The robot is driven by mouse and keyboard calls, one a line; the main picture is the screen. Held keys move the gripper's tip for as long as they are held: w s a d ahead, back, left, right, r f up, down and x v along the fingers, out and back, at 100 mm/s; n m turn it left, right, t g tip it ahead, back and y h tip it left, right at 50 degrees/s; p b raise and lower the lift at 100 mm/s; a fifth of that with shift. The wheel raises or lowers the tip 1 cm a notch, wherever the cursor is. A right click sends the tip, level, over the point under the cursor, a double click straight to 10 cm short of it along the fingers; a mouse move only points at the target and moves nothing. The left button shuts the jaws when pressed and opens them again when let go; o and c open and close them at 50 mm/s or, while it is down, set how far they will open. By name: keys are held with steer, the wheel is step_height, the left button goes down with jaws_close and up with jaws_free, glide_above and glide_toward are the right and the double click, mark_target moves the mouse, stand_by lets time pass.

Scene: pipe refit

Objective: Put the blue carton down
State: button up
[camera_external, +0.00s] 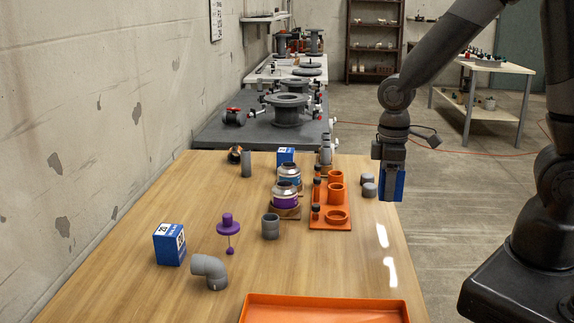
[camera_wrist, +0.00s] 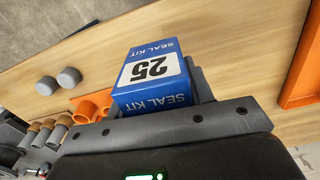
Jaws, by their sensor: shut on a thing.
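My gripper (camera_external: 392,182) is shut on a blue carton (camera_external: 398,186) and holds it over the right edge area of the wooden table (camera_external: 330,262). In the wrist view the carton (camera_wrist: 152,75) sits between the fingers, with a white label reading 25 and the words SEAL KIT. I cannot tell from these views how far its underside is above the table. A second blue carton (camera_external: 170,244) stands at the table's left side. A third blue box (camera_external: 286,156) stands at the back of the table.
An orange tray (camera_external: 325,309) lies at the front. An orange rack (camera_external: 331,215) stands left of my gripper, with grey caps (camera_external: 368,185) between. A grey elbow (camera_external: 209,270), a purple part (camera_external: 228,226) and a grey coupling (camera_external: 270,227) stand further left. The right front is clear.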

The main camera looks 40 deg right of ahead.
steer(key=shift+d+r, duration=0.3)
steer(key=shift+d, duration=0.2)
steer(key=shift+w+a+r, duration=0.1)
steer(key=shift+w+a, duration=0.05)
steer(key=shift+w, duration=0.2)
steer(key=w+a+n, duration=0.9)
steer(key=w+a, duration=0.3)
steer(key=w, duration=0.4)
steer(key=w+a+n, duration=1)
steer(key=w+a, duration=0.2)
steer(key=w, duration=0.3)
glide_above(188, 232)
step_height(188, 232, down, 7)
steer(key=shift+d+r, duration=0.1)
steer(key=shift+f, duration=2.05)
steer(key=shift+f, duration=0.1)
steer(key=o, duration=1)
